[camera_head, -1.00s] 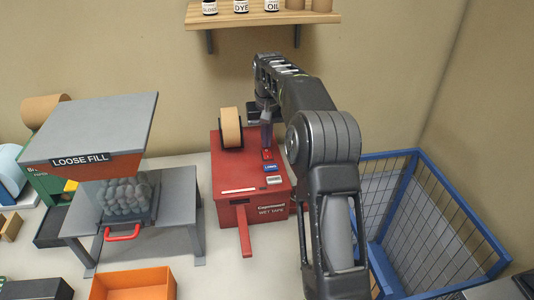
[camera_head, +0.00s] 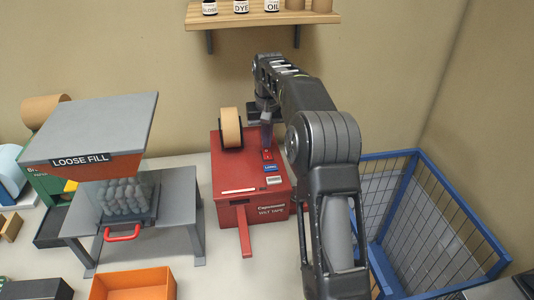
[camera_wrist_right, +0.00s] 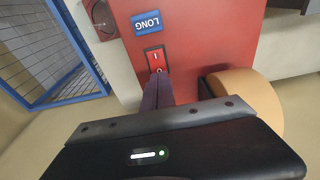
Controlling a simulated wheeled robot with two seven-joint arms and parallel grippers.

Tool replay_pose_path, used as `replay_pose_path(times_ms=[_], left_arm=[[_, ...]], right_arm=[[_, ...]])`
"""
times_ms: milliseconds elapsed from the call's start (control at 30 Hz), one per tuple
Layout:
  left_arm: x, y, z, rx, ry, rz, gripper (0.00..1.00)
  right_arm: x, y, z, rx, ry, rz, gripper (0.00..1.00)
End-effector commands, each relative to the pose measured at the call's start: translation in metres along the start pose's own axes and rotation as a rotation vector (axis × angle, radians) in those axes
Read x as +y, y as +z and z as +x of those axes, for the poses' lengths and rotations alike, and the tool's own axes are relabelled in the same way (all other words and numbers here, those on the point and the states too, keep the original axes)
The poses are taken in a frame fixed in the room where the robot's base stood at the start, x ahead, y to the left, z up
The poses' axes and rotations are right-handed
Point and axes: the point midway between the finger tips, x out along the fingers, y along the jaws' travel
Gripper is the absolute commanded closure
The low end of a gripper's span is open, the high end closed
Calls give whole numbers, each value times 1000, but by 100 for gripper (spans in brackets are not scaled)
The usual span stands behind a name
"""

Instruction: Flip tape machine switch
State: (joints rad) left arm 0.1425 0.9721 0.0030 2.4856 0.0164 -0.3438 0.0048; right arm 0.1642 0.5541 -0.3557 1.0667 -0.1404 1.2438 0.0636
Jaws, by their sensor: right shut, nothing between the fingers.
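The red tape machine (camera_head: 228,182) stands on the table, labelled "WET TAPE" on its front, with a tan tape roll (camera_head: 231,127) at its back left. A red rocker switch (camera_head: 267,155) is on its top; it also shows in the right wrist view (camera_wrist_right: 155,60), marked "I" at one end, behind a blue "LONG" label (camera_wrist_right: 147,22). My right gripper (camera_head: 266,143) is shut and empty. Its fingertips (camera_wrist_right: 158,80) are at the switch's far end and cover part of it; I cannot tell whether they touch. My left gripper is not in view.
A grey loose-fill hopper (camera_head: 95,130) stands at left, with an orange tray (camera_head: 135,285) in front. A blue wire basket (camera_head: 430,160) is at right. A wooden shelf (camera_head: 262,18) with bottles hangs above the machine.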

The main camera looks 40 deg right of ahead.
Motion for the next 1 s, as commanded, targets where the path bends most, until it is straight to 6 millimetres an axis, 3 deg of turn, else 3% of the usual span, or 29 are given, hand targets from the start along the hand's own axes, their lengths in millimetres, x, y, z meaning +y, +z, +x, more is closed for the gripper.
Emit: replay_pose_path(times_ms=[1000], left_arm=[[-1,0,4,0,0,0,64]], right_arm=[[0,1,6,0,0,0,100]])
